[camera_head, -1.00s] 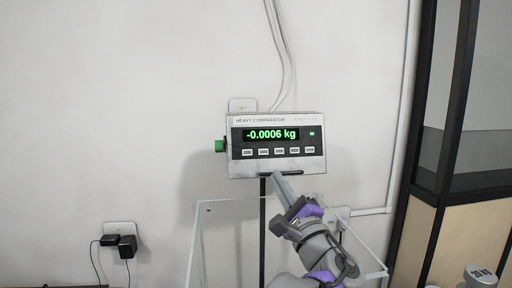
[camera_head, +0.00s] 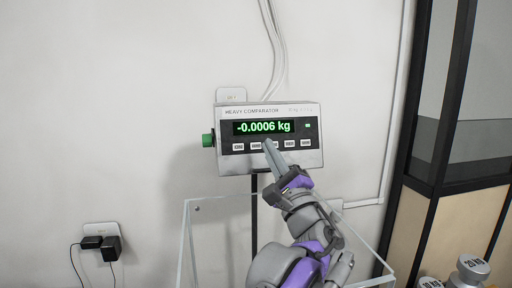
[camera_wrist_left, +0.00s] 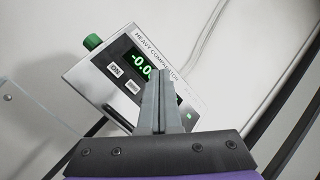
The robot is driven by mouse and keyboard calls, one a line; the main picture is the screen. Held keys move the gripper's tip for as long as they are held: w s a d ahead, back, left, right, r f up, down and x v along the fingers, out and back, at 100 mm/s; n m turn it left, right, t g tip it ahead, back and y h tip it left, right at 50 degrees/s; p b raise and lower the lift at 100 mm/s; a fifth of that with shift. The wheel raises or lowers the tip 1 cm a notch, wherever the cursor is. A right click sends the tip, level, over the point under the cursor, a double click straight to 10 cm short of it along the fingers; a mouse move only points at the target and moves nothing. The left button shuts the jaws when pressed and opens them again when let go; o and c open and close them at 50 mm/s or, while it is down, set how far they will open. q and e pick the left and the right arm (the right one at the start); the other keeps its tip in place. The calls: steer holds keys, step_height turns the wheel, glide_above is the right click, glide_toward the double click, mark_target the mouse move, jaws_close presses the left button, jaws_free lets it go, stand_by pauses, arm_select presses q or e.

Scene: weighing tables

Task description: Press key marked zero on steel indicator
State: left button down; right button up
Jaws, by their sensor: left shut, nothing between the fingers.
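The steel indicator (camera_head: 310,160), labelled HEAVY COMPARATOR, is mounted on a post against the wall. Its green display (camera_head: 263,127) reads -0.0006 kg. A row of several small white keys runs below the display; their markings are too small to read surely in the head view. My left gripper (camera_head: 268,146) is shut, its tips in front of the middle key and partly hiding it. I cannot tell whether they touch. In the left wrist view the indicator (camera_wrist_left: 82,78) shows an ON key (camera_wrist_left: 115,70) and a second key; the shut fingers (camera_wrist_left: 161,100) hide the others. My right gripper is not in view.
A clear glass-like enclosure (camera_head: 187,235) stands below the indicator, around its post. A green knob (camera_head: 208,140) sticks out of the indicator's left side. Weights (camera_head: 470,272) stand at the lower right by a dark-framed cabinet (camera_head: 440,160). Plugs (camera_head: 105,244) sit at the wall's lower left.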

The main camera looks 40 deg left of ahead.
mark_target(256, 146)
arm_select(q)
steer(key=w+a, duration=0.1)
steer(key=a, duration=0.1)
steer(key=w+a+f, duration=0.1)
steer(key=w+a, duration=0.1)
steer(key=w+a+f+b, duration=0.1)
steer(key=w+a, duration=0.1)
steer(key=shift+f, duration=0.1)
steer(key=shift+s+a, duration=0.1)
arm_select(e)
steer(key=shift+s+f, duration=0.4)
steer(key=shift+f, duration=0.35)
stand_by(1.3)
arm_select(q)
steer(key=shift+w+a+f, duration=0.15)
steer(key=shift+w+a, duration=0.15)
steer(key=shift+w, duration=0.05)
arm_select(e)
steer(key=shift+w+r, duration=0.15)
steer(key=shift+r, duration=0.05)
